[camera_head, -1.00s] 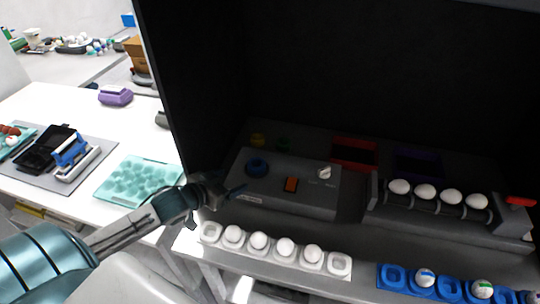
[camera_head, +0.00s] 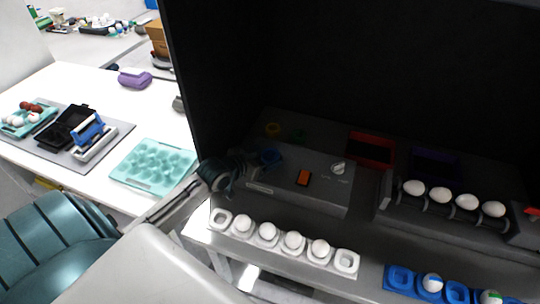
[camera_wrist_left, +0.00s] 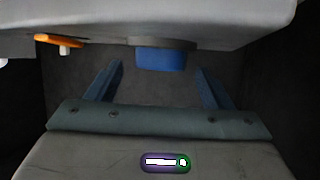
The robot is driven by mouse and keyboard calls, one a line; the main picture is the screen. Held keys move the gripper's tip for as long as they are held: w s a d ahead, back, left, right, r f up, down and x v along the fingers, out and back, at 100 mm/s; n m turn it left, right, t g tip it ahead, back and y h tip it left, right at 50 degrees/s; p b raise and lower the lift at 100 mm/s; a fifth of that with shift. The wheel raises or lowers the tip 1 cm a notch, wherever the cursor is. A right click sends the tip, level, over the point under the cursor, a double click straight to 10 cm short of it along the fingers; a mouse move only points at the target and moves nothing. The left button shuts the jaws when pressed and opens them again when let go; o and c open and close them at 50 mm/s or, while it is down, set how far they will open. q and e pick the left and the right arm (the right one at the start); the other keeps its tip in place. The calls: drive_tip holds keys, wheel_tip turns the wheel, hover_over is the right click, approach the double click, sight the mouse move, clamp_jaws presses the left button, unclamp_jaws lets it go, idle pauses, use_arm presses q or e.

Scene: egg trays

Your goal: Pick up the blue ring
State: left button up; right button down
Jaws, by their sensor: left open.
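The blue ring (camera_head: 271,155) sits on top of the grey control box (camera_head: 310,188), at its left end. It is partly hidden by my left gripper (camera_head: 258,161), which is right beside it in the head view. In the left wrist view the blue ring (camera_wrist_left: 161,59) shows as a short blue band. It lies between and beyond the two blue fingers of my left gripper (camera_wrist_left: 160,68), which is open and empty. I see no contact between the fingers and the ring. My right gripper is not in view.
An orange switch (camera_head: 303,178) and a white knob (camera_head: 338,168) are on the box. A white egg tray (camera_head: 221,219) with several eggs lies in front. A roller rack (camera_head: 440,209) holds eggs at right. Dark cabinet walls (camera_head: 215,75) enclose the space.

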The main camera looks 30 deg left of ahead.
sight(274, 152)
use_arm(q)
drive_tip(key=shift+x, duration=1.2)
drive_tip(key=shift+w, duration=0.3)
drive_tip(key=shift+s, duration=0.1)
drive_tip(key=shift+c, duration=0.6)
drive_tip(key=c, duration=0.7)
drive_tip(key=shift+c, duration=1.1)
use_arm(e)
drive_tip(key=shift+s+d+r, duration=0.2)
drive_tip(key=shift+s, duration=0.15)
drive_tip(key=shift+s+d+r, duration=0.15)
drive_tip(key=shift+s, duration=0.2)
